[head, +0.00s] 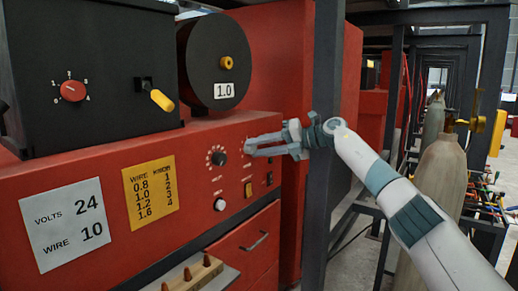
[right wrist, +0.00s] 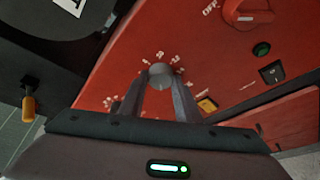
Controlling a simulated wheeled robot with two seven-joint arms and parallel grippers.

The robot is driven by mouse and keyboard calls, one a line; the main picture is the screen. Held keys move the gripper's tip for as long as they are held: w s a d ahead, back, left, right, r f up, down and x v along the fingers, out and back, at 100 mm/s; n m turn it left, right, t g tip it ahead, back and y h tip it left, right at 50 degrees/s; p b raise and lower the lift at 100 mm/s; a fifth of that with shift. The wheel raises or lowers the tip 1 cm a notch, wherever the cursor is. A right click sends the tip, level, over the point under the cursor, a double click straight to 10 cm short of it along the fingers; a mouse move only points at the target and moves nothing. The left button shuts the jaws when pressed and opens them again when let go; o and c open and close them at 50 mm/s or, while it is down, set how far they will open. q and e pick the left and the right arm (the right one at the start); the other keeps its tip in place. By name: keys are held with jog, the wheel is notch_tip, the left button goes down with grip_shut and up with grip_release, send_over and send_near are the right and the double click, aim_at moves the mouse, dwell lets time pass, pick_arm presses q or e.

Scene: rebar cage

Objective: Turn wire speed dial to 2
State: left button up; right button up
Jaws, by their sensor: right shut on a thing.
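The wire speed dial appears to be the grey round knob (right wrist: 160,74) on the red panel, with white numerals around it. Its name and pointer cannot be read. My right gripper (right wrist: 160,82) is shut on this knob, with one finger on each side. A black dial (head: 218,158) with a ring of white marks sits just left of the gripper. My left gripper is not in view.
A yellow chart (head: 150,192) pairs wire sizes with knob numbers. A white card (head: 69,224) reads volts 24, wire 10. A black box (head: 90,50) with a red dial (head: 72,91) stands above, beside a spool (head: 212,55) labelled 1.0. A dark post (head: 322,200) stands behind my right arm.

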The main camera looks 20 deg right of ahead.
jog(key=shift+f, duration=0.1)
jog(key=o, duration=1.1)
jog(key=shift+c, duration=0.2)
jog(key=shift+s+d, duration=0.2)
jog(key=shift+d, duration=0.15)
jog(key=b+v, duration=0.6)
jog(key=v, duration=1)
jog(key=shift+s+d, duration=0.2)
